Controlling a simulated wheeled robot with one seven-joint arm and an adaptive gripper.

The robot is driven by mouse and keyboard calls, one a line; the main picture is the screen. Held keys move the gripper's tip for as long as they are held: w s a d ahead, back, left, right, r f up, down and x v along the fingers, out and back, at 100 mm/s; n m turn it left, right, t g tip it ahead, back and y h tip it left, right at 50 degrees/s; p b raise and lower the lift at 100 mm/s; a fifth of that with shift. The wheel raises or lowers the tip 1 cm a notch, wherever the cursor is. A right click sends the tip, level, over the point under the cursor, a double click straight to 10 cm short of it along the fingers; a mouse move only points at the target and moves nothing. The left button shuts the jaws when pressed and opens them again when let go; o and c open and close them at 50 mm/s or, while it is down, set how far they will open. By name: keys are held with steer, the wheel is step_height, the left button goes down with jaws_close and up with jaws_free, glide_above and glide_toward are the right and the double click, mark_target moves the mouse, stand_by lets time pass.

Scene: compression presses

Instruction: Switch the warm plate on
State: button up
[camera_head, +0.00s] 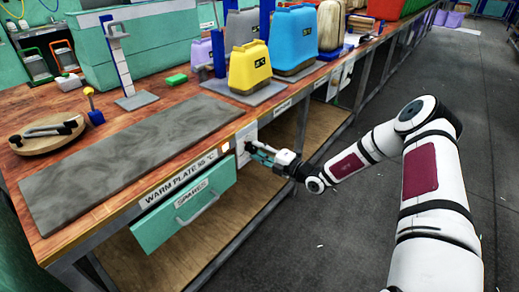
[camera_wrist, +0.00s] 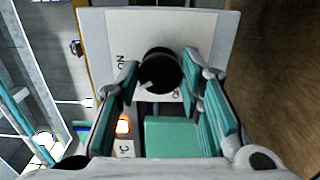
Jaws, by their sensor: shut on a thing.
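The warm plate (camera_head: 125,155) is a long grey slab on the wooden bench, with a "WARM PLATE" label (camera_head: 178,180) on the front edge. A white switch panel (camera_head: 247,134) is on the bench front, right of that label. In the wrist view the panel (camera_wrist: 225,35) carries a round black knob (camera_wrist: 157,66) with a pale pointer mark towards the lower left. Lettering that seems to read "ON" is left of the knob; other lettering below is partly hidden. My gripper (camera_head: 256,151) is shut on the knob, a finger either side (camera_wrist: 160,78). A small orange light (camera_wrist: 123,125) glows below left.
Yellow (camera_head: 250,68) and blue (camera_head: 293,42) canisters stand on the bench. The floor at right is largely open.

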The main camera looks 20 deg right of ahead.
steer(key=m, duration=0.6)
steer(key=shift+f+p, duration=0.1)
steer(key=shift+p, duration=0.25)
stand_by(0.4)
steer(key=o, duration=1.1)
steer(key=shift+o, duration=0.2)
steer(key=v, duration=1.2)
